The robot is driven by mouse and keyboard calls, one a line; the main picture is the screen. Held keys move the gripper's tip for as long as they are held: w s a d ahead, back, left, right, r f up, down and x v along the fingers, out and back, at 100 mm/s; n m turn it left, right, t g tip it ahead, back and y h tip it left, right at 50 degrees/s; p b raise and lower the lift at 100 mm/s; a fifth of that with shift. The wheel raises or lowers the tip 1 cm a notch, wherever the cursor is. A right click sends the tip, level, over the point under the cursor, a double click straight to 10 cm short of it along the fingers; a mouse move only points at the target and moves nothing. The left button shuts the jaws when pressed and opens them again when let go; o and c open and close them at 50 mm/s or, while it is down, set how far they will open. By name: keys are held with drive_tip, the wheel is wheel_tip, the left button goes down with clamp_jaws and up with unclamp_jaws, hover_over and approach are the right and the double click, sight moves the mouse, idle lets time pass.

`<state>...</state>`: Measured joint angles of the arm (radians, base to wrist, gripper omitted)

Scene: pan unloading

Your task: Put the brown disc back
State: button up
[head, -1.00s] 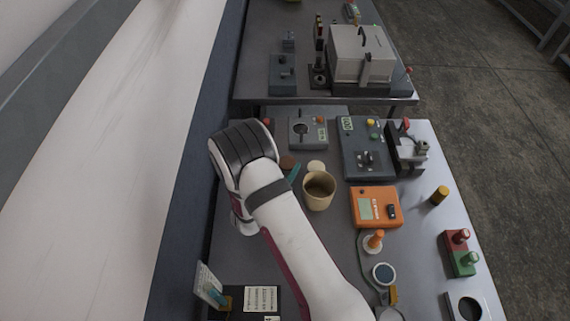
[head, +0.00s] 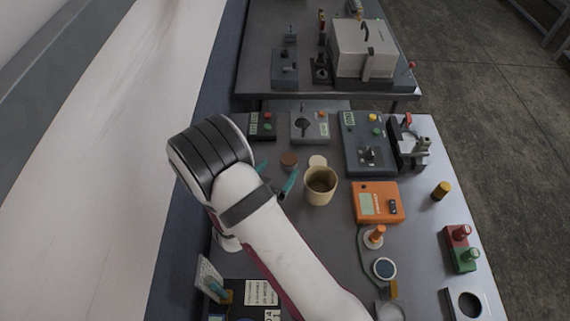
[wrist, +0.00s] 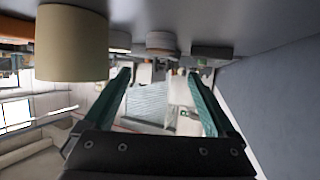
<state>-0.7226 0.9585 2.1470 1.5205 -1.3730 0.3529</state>
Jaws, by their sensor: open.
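The brown disc (head: 289,159) lies flat on the grey table, left of a cream disc (head: 317,161) and behind the beige cup. In the wrist view, which is upside down, the brown disc (wrist: 161,42) shows ahead, between the directions of the two fingers. My gripper (head: 276,174) is open and empty, low over the table. Its teal fingers point toward the brown disc and stand short of it, apart from it. The right finger is close to the cup. The white arm hides part of the table's left side.
The beige cup (head: 320,188) stands just right of my gripper. Control boxes (head: 310,127) line the back. An orange meter (head: 376,203) sits right of the cup.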

drive_tip(key=shift+s+a+r, duration=0.1)
drive_tip(key=shift+s, duration=0.15)
drive_tip(key=s+a+r+m+g+y, duration=0.1)
drive_tip(key=s+r+g+y, duration=0.45)
drive_tip(key=r+y, duration=0.4)
drive_tip(key=s+d+r+g, duration=0.2)
drive_tip(key=s+d, duration=0.1)
drive_tip(key=s, duration=0.4)
drive_tip(key=s+d+r+g+h, duration=0.1)
drive_tip(key=s+d+r+g, duration=0.1)
drive_tip(key=s, duration=0.6)
drive_tip(key=s+d+r+g+h, duration=0.1)
drive_tip(key=s+d+r+g, duration=0.2)
drive_tip(key=s, duration=0.5)
drive_tip(key=shift+d+r, duration=0.4)
drive_tip(key=shift+d, duration=0.5)
